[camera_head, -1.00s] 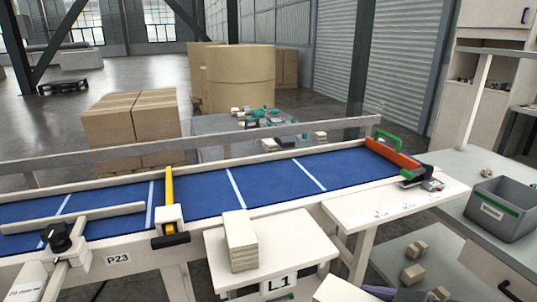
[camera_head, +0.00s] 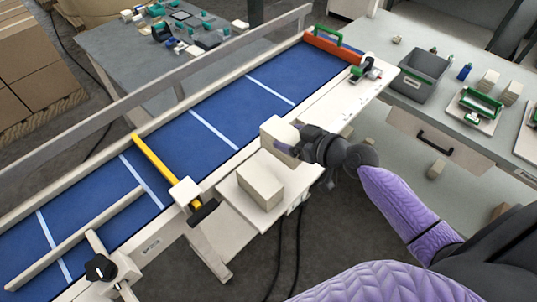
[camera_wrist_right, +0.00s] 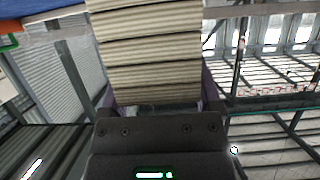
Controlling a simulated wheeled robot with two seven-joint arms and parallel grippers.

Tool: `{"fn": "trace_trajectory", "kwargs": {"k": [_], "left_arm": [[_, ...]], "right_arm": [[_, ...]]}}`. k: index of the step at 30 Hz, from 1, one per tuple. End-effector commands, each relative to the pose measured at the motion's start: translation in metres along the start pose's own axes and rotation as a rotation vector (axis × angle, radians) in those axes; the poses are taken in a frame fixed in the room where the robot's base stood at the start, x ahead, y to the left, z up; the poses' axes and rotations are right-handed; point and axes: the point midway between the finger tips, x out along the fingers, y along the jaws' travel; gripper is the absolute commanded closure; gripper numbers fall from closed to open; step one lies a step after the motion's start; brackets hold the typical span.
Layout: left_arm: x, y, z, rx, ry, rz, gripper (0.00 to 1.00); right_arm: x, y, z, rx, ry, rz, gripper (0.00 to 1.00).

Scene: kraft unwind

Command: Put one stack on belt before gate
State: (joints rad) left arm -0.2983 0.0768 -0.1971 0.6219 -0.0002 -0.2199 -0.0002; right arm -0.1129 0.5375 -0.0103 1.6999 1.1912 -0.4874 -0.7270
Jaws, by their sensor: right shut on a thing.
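My right gripper (camera_head: 300,145) is shut on a pale stack (camera_head: 277,136). It holds this stack beside the near edge of the blue belt (camera_head: 215,120), above the side table. In the right wrist view the held stack (camera_wrist_right: 150,50) shows its layered sheets between the fingers. Another pale stack (camera_head: 260,186) stands on the small white side table (camera_head: 228,192), just below the held one. The yellow gate bar (camera_head: 153,160) lies across the belt, left of the held stack. The belt surface between the gate and the orange end stop (camera_head: 334,49) is empty. My left gripper is out of view.
A pale rail (camera_head: 175,92) runs along the belt's far side. A guide bar (camera_head: 75,240) with a black knob (camera_head: 101,267) is at the lower left. A grey bin (camera_head: 417,76) and green-handled items stand on the right bench (camera_head: 460,125).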

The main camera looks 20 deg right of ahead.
Motion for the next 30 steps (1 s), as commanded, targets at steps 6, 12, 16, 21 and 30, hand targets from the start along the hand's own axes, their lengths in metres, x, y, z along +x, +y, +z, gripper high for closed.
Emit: {"fn": "trace_trajectory", "kwargs": {"k": [6, 12, 16, 21, 30], "left_arm": [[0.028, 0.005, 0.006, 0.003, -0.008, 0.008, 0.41], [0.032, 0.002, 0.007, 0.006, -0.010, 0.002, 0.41], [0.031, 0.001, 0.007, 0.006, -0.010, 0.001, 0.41], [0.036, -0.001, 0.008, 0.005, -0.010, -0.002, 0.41], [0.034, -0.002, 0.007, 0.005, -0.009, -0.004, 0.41]], "right_arm": [[0.020, 0.000, 0.048, 0.003, -0.001, 0.000, 0.85], [0.025, 0.000, 0.059, -0.002, 0.001, -0.001, 0.85], [0.024, 0.000, 0.058, -0.002, 0.001, -0.001, 0.85], [0.026, -0.001, 0.062, -0.002, 0.002, -0.002, 0.85], [0.025, -0.001, 0.060, -0.001, 0.001, -0.002, 0.00]]}}
